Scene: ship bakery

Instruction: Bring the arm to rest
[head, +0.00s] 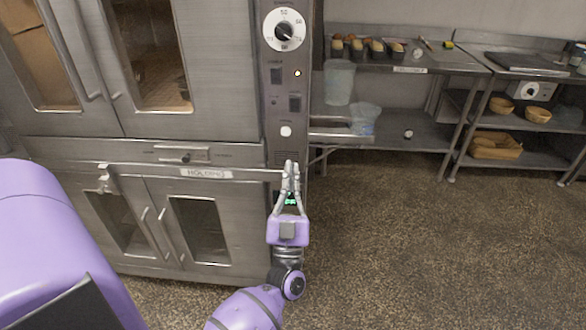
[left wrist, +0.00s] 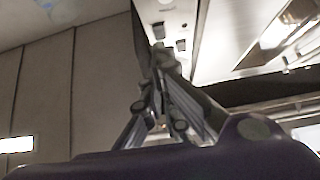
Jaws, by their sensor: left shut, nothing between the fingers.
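My left gripper (head: 291,166) is in the head view, at the end of a purple arm that rises from the bottom. Its fingers point up and are together, with nothing between them. It is in front of the right side of the steel oven (head: 195,70), below the control panel (head: 287,100), near the end of the horizontal rail marked "HOLDING". I cannot tell whether it touches the rail. In the left wrist view the closed fingers (left wrist: 158,55) show against blurred oven surfaces. My right gripper is in neither view.
A steel table (head: 395,65) with loaf tins stands at the back right, with clear tubs (head: 339,82) below. A second shelf unit at the far right holds baskets (head: 495,146). The speckled floor (head: 430,250) to the right of my arm is clear.

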